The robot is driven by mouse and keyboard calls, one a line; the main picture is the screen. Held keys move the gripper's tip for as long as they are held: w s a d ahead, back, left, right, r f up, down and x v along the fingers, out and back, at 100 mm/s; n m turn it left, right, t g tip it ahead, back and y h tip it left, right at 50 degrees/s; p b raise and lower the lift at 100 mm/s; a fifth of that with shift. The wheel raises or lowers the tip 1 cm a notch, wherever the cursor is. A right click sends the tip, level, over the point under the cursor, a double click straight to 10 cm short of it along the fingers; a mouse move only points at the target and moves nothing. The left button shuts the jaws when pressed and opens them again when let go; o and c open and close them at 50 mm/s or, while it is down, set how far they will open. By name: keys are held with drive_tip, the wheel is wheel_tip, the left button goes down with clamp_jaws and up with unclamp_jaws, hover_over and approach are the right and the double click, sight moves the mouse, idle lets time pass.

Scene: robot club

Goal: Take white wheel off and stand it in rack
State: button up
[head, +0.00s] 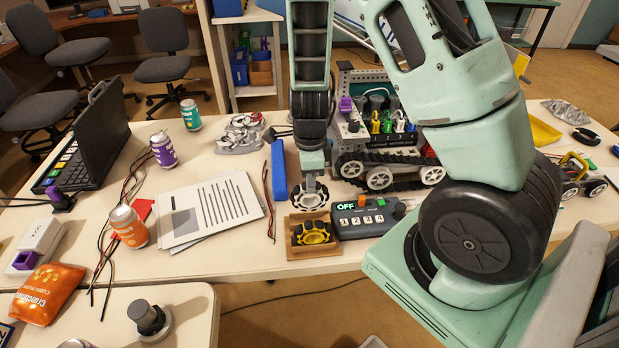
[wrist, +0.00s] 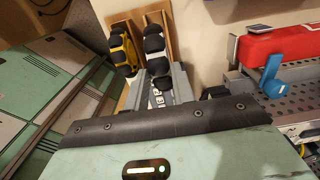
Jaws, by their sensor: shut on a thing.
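The white wheel (head: 309,199) has a pale hub and black rollers, and it also shows in the wrist view (wrist: 154,45). My gripper (head: 309,183) is shut on it and points down; the fingers show in the wrist view (wrist: 160,83). The wheel is upright at the back part of the wooden rack (head: 313,253). I cannot tell whether it touches the rack. A yellow wheel (head: 313,233) with black rollers stands in the front part of the rack, and shows beside the white wheel in the wrist view (wrist: 122,48).
A control box (head: 365,219) marked OFF stands right of the rack. A tracked robot (head: 385,172) is behind it. A blue bar (head: 279,170) and papers (head: 213,210) lie to the left. The table's front edge is close to the rack.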

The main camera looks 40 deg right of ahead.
sight(310, 202)
wheel_tip(310, 202, down, 2)
drive_tip(key=shift+f+b, duration=0.2)
drive_tip(key=shift+b, duration=0.8)
drive_tip(key=shift+r, duration=0.1)
drive_tip(key=shift+f+p, duration=0.2)
drive_tip(key=shift+p, duration=0.2)
drive_tip(key=shift+f+b, duration=1)
drive_tip(key=shift+f, duration=0.6)
idle(1.2)
drive_tip(key=o, duration=1.1)
drive_tip(key=shift+c, duration=0.2)
drive_tip(key=shift+r, duration=0.1)
